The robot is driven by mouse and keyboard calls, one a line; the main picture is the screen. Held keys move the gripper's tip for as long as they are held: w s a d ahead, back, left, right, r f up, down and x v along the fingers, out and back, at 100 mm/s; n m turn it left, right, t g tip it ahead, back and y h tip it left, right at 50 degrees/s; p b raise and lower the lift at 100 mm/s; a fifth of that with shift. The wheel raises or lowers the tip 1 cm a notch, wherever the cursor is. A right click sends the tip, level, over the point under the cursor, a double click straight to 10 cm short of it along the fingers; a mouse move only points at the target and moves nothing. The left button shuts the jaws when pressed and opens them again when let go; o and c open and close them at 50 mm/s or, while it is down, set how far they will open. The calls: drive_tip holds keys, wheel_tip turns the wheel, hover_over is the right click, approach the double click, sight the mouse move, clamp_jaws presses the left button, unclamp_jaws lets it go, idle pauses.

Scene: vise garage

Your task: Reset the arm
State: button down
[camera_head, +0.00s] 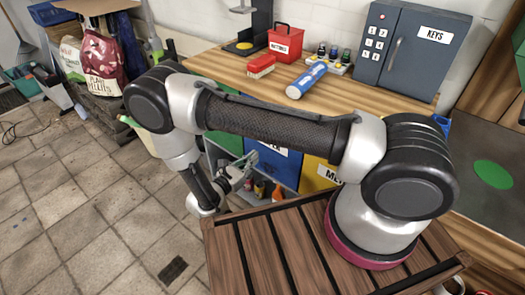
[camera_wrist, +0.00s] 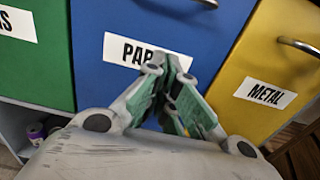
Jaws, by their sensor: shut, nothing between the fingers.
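My arm arches across the head view, with its elbow on the left and its forearm bent down. My gripper (camera_head: 248,160) hangs low in front of the coloured bins under the workbench. In the wrist view my gripper (camera_wrist: 170,70) has its green-padded fingers drawn together at the tips, with nothing between them. It faces the blue bin (camera_wrist: 222,35), whose paper label is partly hidden by the fingers. I cannot tell the exact gap between the fingertips and the bin front.
The workbench (camera_head: 222,66) carries a red toolbox (camera_head: 286,42), a red box (camera_head: 261,66), a blue-and-white cylinder (camera_head: 306,80) and a grey key cabinet (camera_head: 412,45). A yellow metal bin (camera_wrist: 275,70) and a green bin (camera_wrist: 38,60) flank the blue one. Tiled floor at left is mostly clear.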

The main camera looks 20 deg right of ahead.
drive_tip(key=shift+v, duration=1.7)
drive_tip(key=s+d+f+m+g+h, duration=0.1)
drive_tip(key=s+d+g, duration=0.2)
drive_tip(key=s+d, duration=0.1)
drive_tip(key=s+d+r+m+g+y, duration=0.1)
drive_tip(key=s+d+r+m+y, duration=0.4)
drive_tip(key=r, duration=0.9)
drive_tip(key=s+d+r+m+g+y, duration=0.1)
drive_tip(key=s+d+r+m+y, duration=0.4)
drive_tip(key=d+r+m, duration=0.3)
drive_tip(key=s+d+r+m+g+y, duration=0.1)
drive_tip(key=s+d+r+m+y, duration=0.4)
drive_tip(key=r+m, duration=0.6)
wheel_tip(320, 180, up, 11)
drive_tip(key=shift+d+r+y, duration=0.2)
drive_tip(key=shift+d+y, duration=0.1)
drive_tip(key=shift+d, duration=0.7)
